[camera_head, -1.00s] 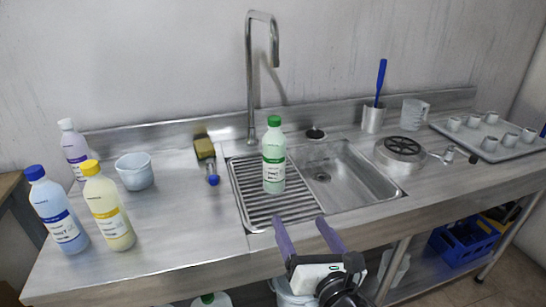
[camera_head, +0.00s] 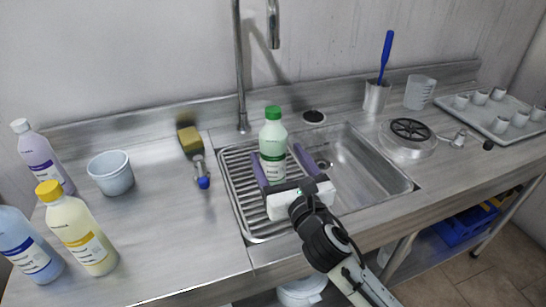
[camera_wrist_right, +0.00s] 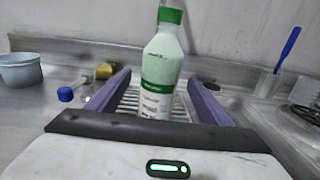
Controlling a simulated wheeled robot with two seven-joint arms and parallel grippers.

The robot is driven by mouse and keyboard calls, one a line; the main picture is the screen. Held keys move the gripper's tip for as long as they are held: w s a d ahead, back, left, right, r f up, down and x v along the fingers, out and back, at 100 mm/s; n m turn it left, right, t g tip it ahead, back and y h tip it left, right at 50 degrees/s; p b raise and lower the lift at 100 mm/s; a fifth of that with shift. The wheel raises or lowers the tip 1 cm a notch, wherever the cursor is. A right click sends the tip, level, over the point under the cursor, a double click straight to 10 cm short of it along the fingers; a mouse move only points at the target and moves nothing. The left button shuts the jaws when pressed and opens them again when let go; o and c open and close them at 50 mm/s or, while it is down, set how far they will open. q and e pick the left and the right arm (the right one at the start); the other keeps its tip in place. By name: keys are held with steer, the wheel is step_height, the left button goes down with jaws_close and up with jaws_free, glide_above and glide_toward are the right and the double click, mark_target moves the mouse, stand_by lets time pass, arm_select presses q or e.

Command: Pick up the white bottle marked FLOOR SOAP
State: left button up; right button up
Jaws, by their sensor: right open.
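A white bottle (camera_head: 273,146) with a green cap and green label stands upright on the ribbed drainer of the sink; its lettering is too small to read in the head view. It also shows in the right wrist view (camera_wrist_right: 161,75), where the gripper body hides its base. My right gripper (camera_head: 277,152) is open and empty. Its two purple fingers point at the bottle, one on each side of it in both views, with gaps visible in the wrist view (camera_wrist_right: 159,78). My left gripper is not in view.
Yellow-capped (camera_head: 78,235), blue (camera_head: 28,250) and lilac (camera_head: 43,160) bottles and a white-blue tub (camera_head: 111,176) stand at the left. The tap (camera_head: 240,75) rises behind the bottle. The sink basin (camera_head: 355,170) is right of it. A tray of cups (camera_head: 477,118) is far right.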

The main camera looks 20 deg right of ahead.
mark_target(278, 154)
steer(key=w, duration=0.4)
steer(key=shift+r, duration=0.2)
steer(key=shift+w, duration=0.15)
steer(key=c, duration=1.5)
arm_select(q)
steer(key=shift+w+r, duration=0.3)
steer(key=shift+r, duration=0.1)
arm_select(e)
steer(key=shift+r, duration=0.2)
steer(key=shift+c, duration=0.4)
